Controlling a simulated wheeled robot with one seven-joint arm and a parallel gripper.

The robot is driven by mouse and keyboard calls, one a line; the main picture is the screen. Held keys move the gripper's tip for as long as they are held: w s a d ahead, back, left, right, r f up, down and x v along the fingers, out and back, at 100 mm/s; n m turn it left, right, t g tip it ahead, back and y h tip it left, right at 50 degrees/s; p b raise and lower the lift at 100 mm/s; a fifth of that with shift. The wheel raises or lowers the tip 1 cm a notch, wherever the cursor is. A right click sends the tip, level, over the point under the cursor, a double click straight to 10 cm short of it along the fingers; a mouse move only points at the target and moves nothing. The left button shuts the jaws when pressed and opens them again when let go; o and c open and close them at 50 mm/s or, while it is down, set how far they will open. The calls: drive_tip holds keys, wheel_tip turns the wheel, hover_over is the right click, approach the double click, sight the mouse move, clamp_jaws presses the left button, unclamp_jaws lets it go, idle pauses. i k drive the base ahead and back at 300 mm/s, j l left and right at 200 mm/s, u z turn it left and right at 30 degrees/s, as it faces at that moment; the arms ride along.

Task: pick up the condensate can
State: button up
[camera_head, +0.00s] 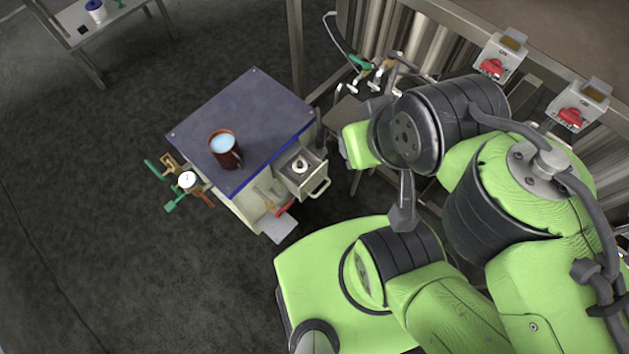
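A reddish-brown can (231,159) with a side handle, which I take to be the condensate can, stands upright on the dark blue top of a small cabinet (243,109). Pale blue shows inside its open mouth. It sits near the front edge of the top, and nothing touches it. My gripper (403,215) shows only in part, as a grey finger-like piece below my green and black wrist. It is well to the right of the can and apart from it. My arm hides the rest, so its opening does not show.
An open drawer (303,172) with a small round item juts from the cabinet's right side. Valves and a gauge (187,180) stick out at its left. Steel tanks and red-switch boxes (499,58) stand at upper right. A bench (105,17) stands far left; floor between is clear.

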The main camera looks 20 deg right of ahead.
sight(223, 144)
drive_tip(key=k+j+u, duration=0.1)
drive_tip(key=j, duration=0.4)
drive_tip(key=i+j, duration=0.1)
drive_tip(key=j, duration=0.3)
drive_tip(key=j+u, duration=0.1)
drive_tip(key=j, duration=0.25)
drive_tip(key=i+j+u, duration=0.1)
drive_tip(key=j, duration=0.3)
drive_tip(key=i+j, duration=0.2)
drive_tip(key=j, duration=0.15)
